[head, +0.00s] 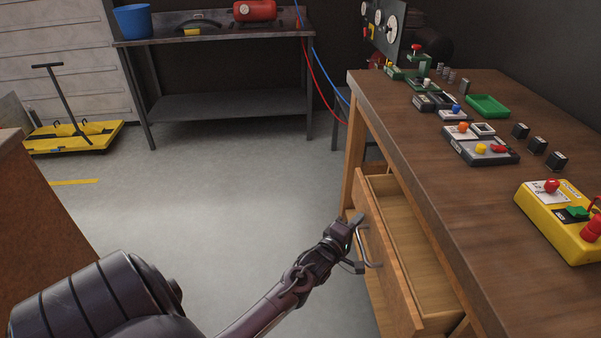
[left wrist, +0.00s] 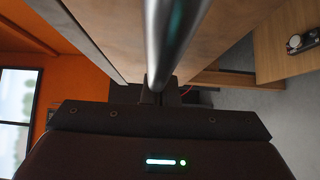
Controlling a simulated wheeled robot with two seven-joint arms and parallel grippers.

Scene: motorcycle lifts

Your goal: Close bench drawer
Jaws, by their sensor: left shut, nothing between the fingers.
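The wooden bench drawer (head: 390,262) stands pulled out from the left side of the bench, and its empty inside shows. A metal bar handle (head: 374,264) is on its front. My left gripper (head: 358,246) is at the drawer front, beside the handle, with its fingers shut and nothing between them. In the left wrist view the shut fingers (left wrist: 160,92) sit at the metal bar (left wrist: 172,35), with the wooden drawer front (left wrist: 225,40) behind it. I cannot tell whether the fingers touch the bar or the wood. My right gripper is not in view.
The workbench (head: 440,180) carries a yellow control box (head: 560,225), a green tray (head: 487,105) and several small devices. A brown-sided surface (head: 35,225) is at the left. A metal table (head: 220,105) and yellow lift cart (head: 75,135) stand behind. The floor between is clear.

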